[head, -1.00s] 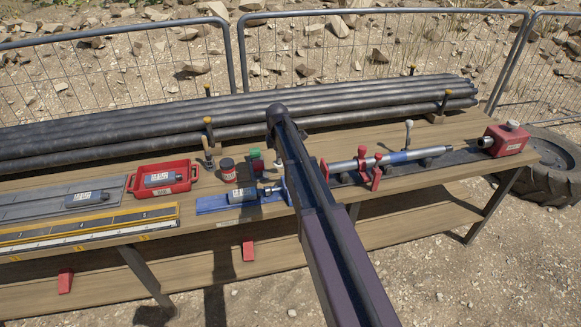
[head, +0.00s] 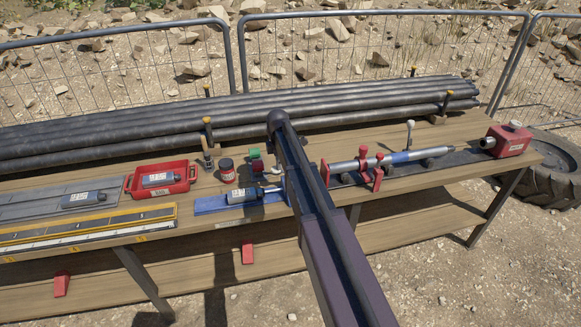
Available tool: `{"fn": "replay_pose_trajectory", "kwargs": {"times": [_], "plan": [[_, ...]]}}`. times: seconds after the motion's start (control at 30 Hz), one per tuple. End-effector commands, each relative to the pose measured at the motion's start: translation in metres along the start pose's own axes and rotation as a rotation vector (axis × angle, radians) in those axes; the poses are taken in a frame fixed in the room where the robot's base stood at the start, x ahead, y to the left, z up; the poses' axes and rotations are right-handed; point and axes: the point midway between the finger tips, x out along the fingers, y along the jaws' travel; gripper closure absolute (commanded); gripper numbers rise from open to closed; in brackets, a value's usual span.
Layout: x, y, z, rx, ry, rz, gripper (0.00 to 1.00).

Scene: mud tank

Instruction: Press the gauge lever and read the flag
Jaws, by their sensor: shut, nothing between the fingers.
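A blue fixture (head: 210,205) lies on the bench's front edge left of my arm, with a grey labelled cylinder (head: 243,196) on it. A small silver part shows at its right end, partly behind my arm; I cannot tell what it is. A lever with a pale knob (head: 410,126) stands upright behind a silver and blue rod (head: 395,159) at the right. I cannot tell which part is the gauge lever, and I make out no flag. My arm reaches up over the bench from the lower right; my gripper is hidden behind it.
A red tray (head: 187,182) holding a labelled grey cylinder, a dark jar (head: 227,172) and a green-capped item (head: 256,160) stand left of my arm. Long dark pipes (head: 200,113) line the back. Red clamps (head: 364,160) and a red can (head: 507,141) are at the right.

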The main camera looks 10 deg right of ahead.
Motion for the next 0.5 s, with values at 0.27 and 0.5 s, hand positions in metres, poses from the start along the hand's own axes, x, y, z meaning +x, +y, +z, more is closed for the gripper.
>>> {"fn": "replay_pose_trajectory", "kwargs": {"times": [0.27, 0.5], "plan": [[0.0019, -0.0001, 0.0004, 0.000, -0.001, 0.000, 1.00], [0.0000, 0.0000, 0.0004, 0.000, 0.000, 0.000, 1.00]]}}
